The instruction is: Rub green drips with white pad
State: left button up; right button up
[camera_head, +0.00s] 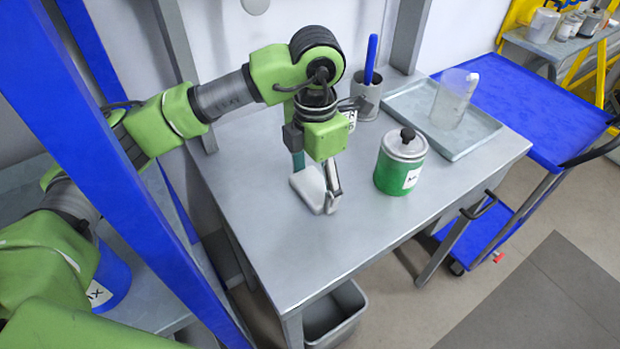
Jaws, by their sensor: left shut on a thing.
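My left gripper (331,189) points down over the grey table (300,255) and is shut on the white pad (310,187). The pad is at or just above the tabletop; I cannot tell whether it touches. A green can with a silver lid and black knob (398,165) stands upright to the right of the pad, apart from it. Its side is green with a white label. No separate green drips can be made out on the table; the arm and pad hide part of the surface. My right gripper is not in view.
A grey tray (488,147) holding a clear beaker (452,99) lies at the table's back right. A grey cup (368,98) with a blue-handled tool stands behind the gripper. A blue cart (540,110) is to the right. The table's front is clear.

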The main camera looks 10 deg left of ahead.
aim_at(331, 215)
pick_arm(q)
jog(key=shift+s+d+f+b, duration=0.1)
jog(key=shift+s+d+b, duration=0.2)
jog(key=shift+s+d, duration=1.4)
jog(key=shift+s+d+b, duration=0.45)
jog(key=shift+s+d, duration=1.1)
jog(key=shift+d, duration=0.05)
jog(key=shift+f+b, duration=0.2)
jog(key=shift+b, duration=0.25)
jog(key=shift+o, duration=0.2)
jog(key=shift+w+a, duration=0.25)
jog(key=shift+a, duration=0.1)
jog(key=shift+w+a+b, duration=0.7)
jog(key=shift+w+a, duration=0.1)
jog(key=shift+a, duration=0.05)
jog(key=shift+w+a+r, duration=0.15)
jog(key=shift+w+a, duration=0.25)
jog(key=shift+w, duration=0.05)
jog(key=shift+c, duration=0.2)
jog(key=shift+w+a+r+b, duration=0.15)
jog(key=shift+w+a+b, duration=0.45)
jog(key=shift+w+a, duration=0.4)
jog(key=shift+w+a+b, duration=0.3)
jog(key=shift+w+a, duration=0.2)
jog(key=shift+w, duration=0.1)
jog(key=shift+w+a, duration=0.6)
jog(key=shift+a, duration=0.1)
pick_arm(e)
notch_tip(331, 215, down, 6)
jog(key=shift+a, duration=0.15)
